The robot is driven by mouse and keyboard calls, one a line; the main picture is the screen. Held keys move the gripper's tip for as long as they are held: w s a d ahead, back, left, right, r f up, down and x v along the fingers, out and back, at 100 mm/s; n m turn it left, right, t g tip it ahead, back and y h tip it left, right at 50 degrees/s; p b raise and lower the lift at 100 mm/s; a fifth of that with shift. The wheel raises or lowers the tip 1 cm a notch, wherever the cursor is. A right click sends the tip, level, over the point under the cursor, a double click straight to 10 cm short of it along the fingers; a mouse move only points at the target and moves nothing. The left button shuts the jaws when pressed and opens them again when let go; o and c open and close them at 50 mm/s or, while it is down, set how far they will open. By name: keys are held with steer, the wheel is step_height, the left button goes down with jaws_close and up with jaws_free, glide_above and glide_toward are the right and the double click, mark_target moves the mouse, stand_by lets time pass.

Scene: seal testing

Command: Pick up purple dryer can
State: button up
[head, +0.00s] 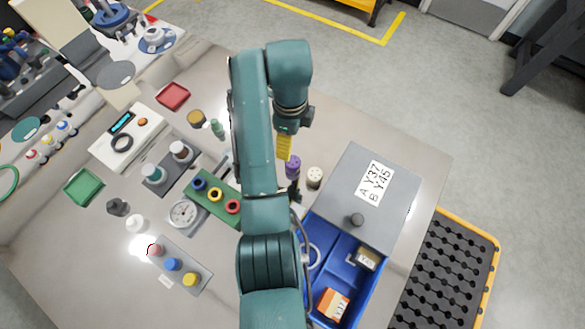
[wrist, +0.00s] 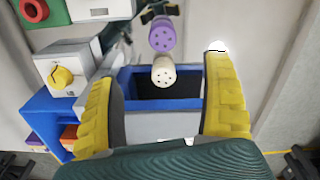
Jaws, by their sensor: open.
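The purple dryer can (head: 292,166) stands on the table just below my gripper in the head view, a purple cylinder with a holed top. In the wrist view the purple can (wrist: 162,36) shows between and beyond the two yellow fingers. A white can (head: 314,178) with a holed top stands to its right; in the wrist view this white can (wrist: 163,72) is nearer the fingers. My gripper (head: 284,150) is open and empty, its yellow fingers apart in the wrist view (wrist: 165,95). It touches neither can as far as I can tell.
A blue bin (head: 348,245) with a grey lid (head: 385,195) stands at right, close to the cans. A green block (head: 212,198) with coloured rings and a dial gauge (head: 184,213) lie left of my arm. A dark item (head: 294,192) is close by the purple can.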

mark_target(292, 161)
step_height(292, 161, down, 10)
steer(key=b, duration=0.7)
steer(key=shift+r+b, duration=0.1)
steer(key=shift+b, duration=0.2)
step_height(292, 161, down, 5)
steer(key=b, duration=0.4)
steer(key=shift+w+d, duration=0.1)
steer(key=shift+d, duration=0.05)
steer(key=shift+w, duration=0.1)
steer(key=c, duration=1.4)
